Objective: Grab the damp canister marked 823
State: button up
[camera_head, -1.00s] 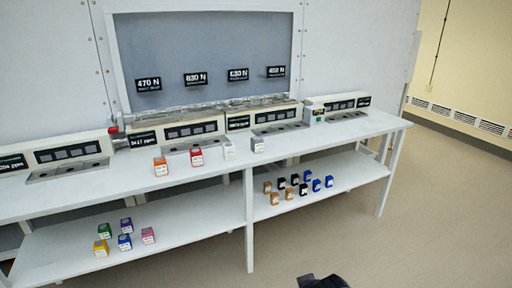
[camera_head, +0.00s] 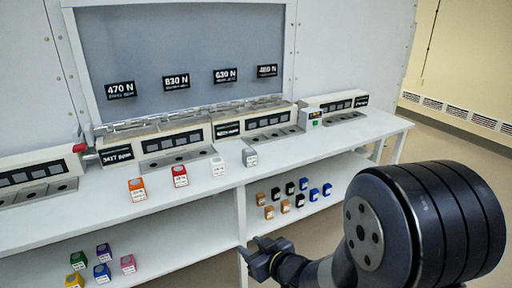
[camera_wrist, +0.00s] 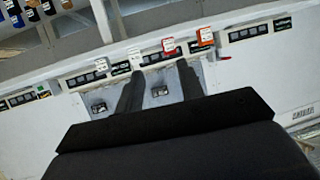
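Small box-like canisters with white labels stand on the white bench. An orange one (camera_head: 137,190), a red one (camera_head: 180,176), a white one (camera_head: 217,168) and a grey one (camera_head: 249,157) are on the top. Several coloured ones, such as a green one (camera_head: 78,260), stand on the lower shelf at left. Brown, black and blue ones, such as a blue one (camera_head: 314,194), stand on the lower shelf at right. The labels are too small to read, so I cannot tell which is 823. My gripper (camera_head: 262,258) is in front of the bench, clear of all canisters. Its fingers (camera_wrist: 158,80) are apart and empty.
The bench top (camera_head: 310,150) has bare room at right. A row of grey instrument units (camera_head: 180,143) lines its back, below a window with signs such as 470 N (camera_head: 120,90). A bench leg (camera_head: 241,225) stands behind my gripper. Open floor lies at right.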

aim_at(249, 155)
jog(key=i+j+z, duration=0.1)
jog(key=i, duration=0.4)
jog(key=i+j+z, duration=0.15)
jog(key=i, duration=0.35)
jog(key=i+j+z, duration=0.1)
jog(key=i, duration=0.35)
jog(key=j, duration=0.1)
